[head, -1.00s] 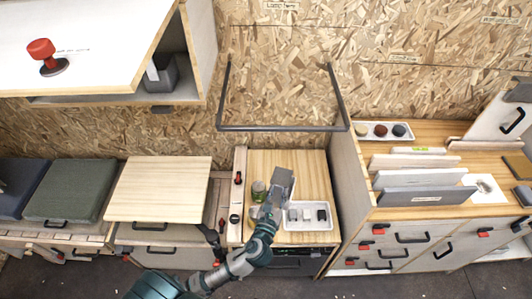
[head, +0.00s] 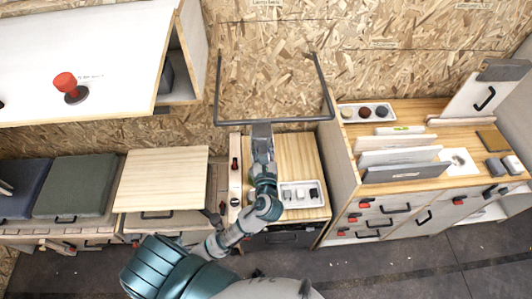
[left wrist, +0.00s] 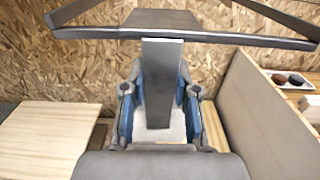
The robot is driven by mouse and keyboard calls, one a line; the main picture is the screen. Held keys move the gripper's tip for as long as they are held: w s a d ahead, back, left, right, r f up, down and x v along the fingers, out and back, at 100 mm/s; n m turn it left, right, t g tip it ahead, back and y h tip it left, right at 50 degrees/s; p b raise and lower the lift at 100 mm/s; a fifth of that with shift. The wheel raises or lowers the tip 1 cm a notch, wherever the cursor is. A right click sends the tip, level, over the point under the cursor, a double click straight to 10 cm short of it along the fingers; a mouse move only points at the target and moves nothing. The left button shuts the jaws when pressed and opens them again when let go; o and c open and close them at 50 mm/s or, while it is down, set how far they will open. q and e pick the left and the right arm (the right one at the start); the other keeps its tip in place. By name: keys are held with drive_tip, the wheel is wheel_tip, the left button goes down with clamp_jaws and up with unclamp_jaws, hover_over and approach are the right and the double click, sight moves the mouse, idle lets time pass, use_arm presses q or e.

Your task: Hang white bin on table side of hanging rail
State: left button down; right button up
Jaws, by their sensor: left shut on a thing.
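The dark hanging rail (head: 232,122) juts out from the chipboard wall above the wooden table (head: 296,152). It crosses the top of the left wrist view (left wrist: 85,33). My left gripper (head: 262,143) is up at the rail's front bar, left of its middle. Its two fingers (left wrist: 160,95) are shut on a flat grey piece (left wrist: 162,75) that widens at the top, level with the rail bar. I cannot tell whether this piece is the white bin or whether it touches the rail. A white tray (head: 286,204) with several small items lies on the table. My right gripper is not in view.
A side panel (head: 342,165) stands right of the table. Beyond it is a counter with upright boards (head: 405,174) and a tray of bowls (head: 346,113). A white cabinet with a red knob (head: 68,84) overhangs at upper left. A wooden board (head: 160,175) lies left.

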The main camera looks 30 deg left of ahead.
use_arm(q)
drive_tip(key=shift+w+a+f+b, duration=0.4)
drive_tip(key=shift+w+a+b, duration=0.2)
drive_tip(key=shift+w, duration=0.2)
drive_tip(key=shift+w+a+f+b, duration=0.35)
drive_tip(key=shift+w+a+b, duration=0.25)
drive_tip(key=shift+w, duration=0.25)
drive_tip(key=shift+w+a+f+b, duration=0.4)
drive_tip(key=shift+w+a+b, duration=0.2)
drive_tip(key=shift+w, duration=0.2)
drive_tip(key=shift+d, duration=0.15)
drive_tip(key=c, duration=0.8)
unclamp_jaws()
drive_tip(key=shift+d+r, duration=0.1)
drive_tip(key=shift+d, duration=0.2)
